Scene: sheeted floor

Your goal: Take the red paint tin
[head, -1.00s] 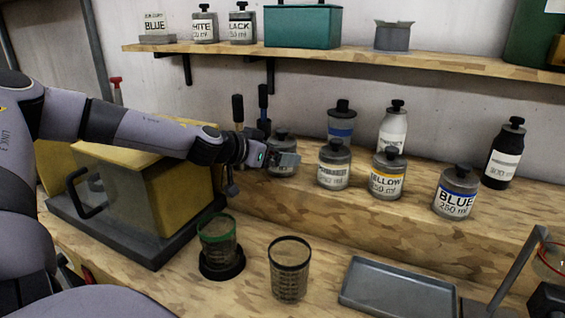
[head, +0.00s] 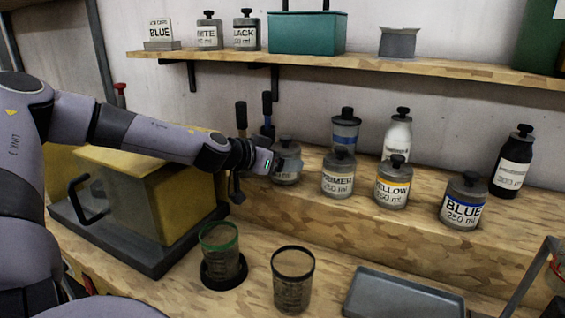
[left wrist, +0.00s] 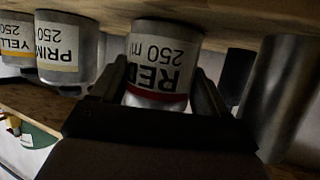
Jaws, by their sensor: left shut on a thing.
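The red paint tin (left wrist: 163,62) shows upside down in the left wrist view, with a label reading RED 250 ml and a red band. It sits between the fingers of my left gripper (left wrist: 165,95), which is shut on it. In the head view the same grey tin (head: 287,158) is at the left end of the row on the raised wooden step, partly hidden by my left gripper (head: 280,163). It appears upright, and I cannot tell whether it is clear of the step. My right gripper is not in view.
The primer tin (head: 338,176) stands close to the right, then the yellow tin (head: 393,184) and blue tin (head: 463,203). Taller bottles stand behind. Two mesh cups (head: 292,280) and a grey tray (head: 405,297) are on the lower bench. A yellow box (head: 150,190) stands left.

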